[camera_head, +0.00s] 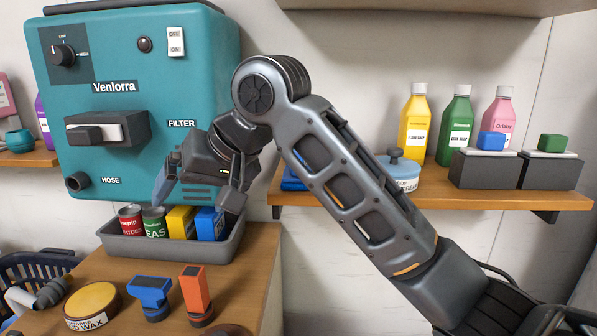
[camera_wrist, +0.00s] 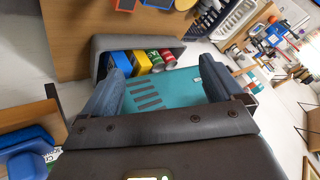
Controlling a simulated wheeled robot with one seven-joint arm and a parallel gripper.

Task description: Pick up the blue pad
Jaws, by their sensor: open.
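A flat blue item (camera_head: 291,182) lies on the wooden shelf beside the pale blue tub, partly hidden behind my arm. Stacked blue pieces (camera_wrist: 27,142) also show at the left of the wrist view. A smaller blue block (camera_head: 491,141) sits on a dark box with a pale top at the right of the shelf. I cannot tell for certain which of these is the blue pad. My gripper (camera_head: 197,195) is open and empty, in front of the teal machine and above the grey tray. Its two fingers are well apart in the wrist view (camera_wrist: 163,68).
The grey tray (camera_head: 185,248) holds cans and yellow and blue boxes. A wax tin (camera_head: 92,304), a blue brush (camera_head: 150,288) and an orange tool (camera_head: 195,290) stand on the counter. Bottles (camera_head: 455,125) and a green block (camera_head: 552,142) are on the shelf; the teal machine (camera_head: 150,60) stands close.

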